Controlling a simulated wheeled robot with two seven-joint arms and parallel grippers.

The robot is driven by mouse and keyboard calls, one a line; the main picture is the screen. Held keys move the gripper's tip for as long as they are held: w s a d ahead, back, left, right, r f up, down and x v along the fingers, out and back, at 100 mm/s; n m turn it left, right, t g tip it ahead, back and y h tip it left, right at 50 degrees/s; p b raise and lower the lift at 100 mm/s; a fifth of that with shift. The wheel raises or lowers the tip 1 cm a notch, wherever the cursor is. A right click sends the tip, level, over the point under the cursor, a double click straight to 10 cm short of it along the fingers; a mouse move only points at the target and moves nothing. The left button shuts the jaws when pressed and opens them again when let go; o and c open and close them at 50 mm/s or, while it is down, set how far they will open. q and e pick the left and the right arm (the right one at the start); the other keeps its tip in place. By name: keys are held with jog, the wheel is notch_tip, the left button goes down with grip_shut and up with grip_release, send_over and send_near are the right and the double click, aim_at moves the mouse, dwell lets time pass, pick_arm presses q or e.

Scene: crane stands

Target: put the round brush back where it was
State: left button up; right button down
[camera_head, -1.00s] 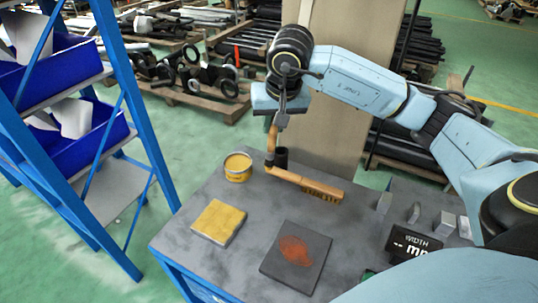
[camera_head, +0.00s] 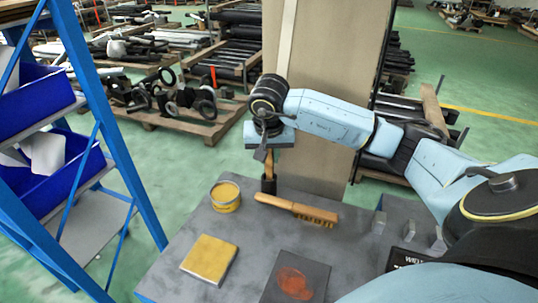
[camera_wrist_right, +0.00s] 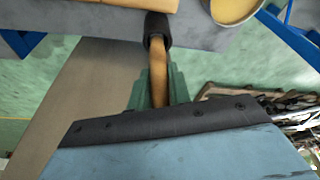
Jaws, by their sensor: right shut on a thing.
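The round brush shows as a wooden handle (camera_head: 269,166), close to upright. It also shows in the right wrist view (camera_wrist_right: 158,75). My right gripper (camera_head: 267,154) is shut on the upper part of this handle. I cannot tell whether the brush touches the cup's bottom. My left gripper is not in view.
A flat wooden brush (camera_head: 296,209) lies just in front of the cup. A yellow tin (camera_head: 225,197) stands left of it. A yellow pad (camera_head: 209,260) and a dark plate with a red patch (camera_head: 293,284) lie nearer. A blue rack (camera_head: 100,120) stands at left.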

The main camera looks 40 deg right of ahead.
jog(key=shift+f, duration=0.25)
jog(key=c, duration=1.3)
grip_release()
jog(key=shift+r, duration=0.1)
jog(key=v, duration=1.2)
jog(key=shift+p, duration=0.3)
jog(key=shift+w+r, duration=0.1)
